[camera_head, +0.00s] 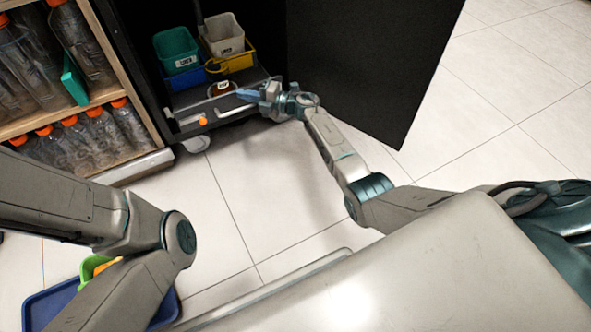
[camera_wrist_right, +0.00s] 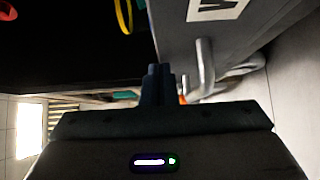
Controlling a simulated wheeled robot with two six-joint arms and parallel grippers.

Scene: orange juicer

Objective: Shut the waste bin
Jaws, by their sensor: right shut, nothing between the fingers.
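The waste bin seems to be the dark pull-out unit (camera_head: 190,128) at the bottom of the black cabinet; it stands out from the cabinet front and has a pale bar handle. My right gripper (camera_head: 249,95) is over the unit's right part, close to the handle (camera_head: 232,111). In the right wrist view my right gripper (camera_wrist_right: 158,72) has its fingers together and empty. A grey front with a white label (camera_wrist_right: 215,9) and the pale handle (camera_wrist_right: 204,66) are just right of the fingers. Contact cannot be told. My left gripper is out of view.
Inside the cabinet are a green bin (camera_head: 177,51), a white bin (camera_head: 224,36) and a yellow container (camera_head: 236,62). A large black panel (camera_head: 365,60) stands right of my right gripper. A bottle shelf (camera_head: 75,105) is at left. Tiled floor (camera_head: 240,190) in front is clear.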

